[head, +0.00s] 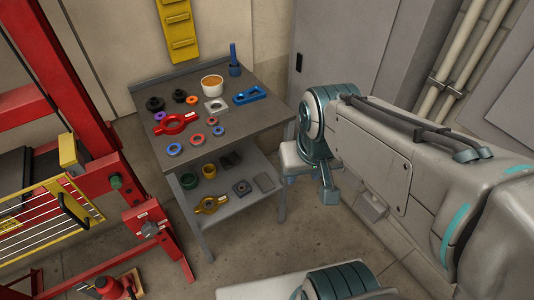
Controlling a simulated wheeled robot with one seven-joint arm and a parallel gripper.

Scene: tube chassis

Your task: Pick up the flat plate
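A dark grey flat plate (264,183) lies on the lower shelf of the workbench, near its right side. It looks thin and roughly square, and no hole shows in it. My arm comes in from the right and folds down beside the bench's right side. The end of my arm is small and partly hidden by its own links, right of the shelf and apart from the plate. I cannot make out the fingers or whether they hold anything.
The workbench (180,88) carries rings, a red two-handled part (176,123), a white-rimmed bowl (212,85) and a blue slotted bar (250,95). Its lower shelf (240,203) also holds a yellow handled ring (210,204) and a square flanged part (242,187). A red frame stands left.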

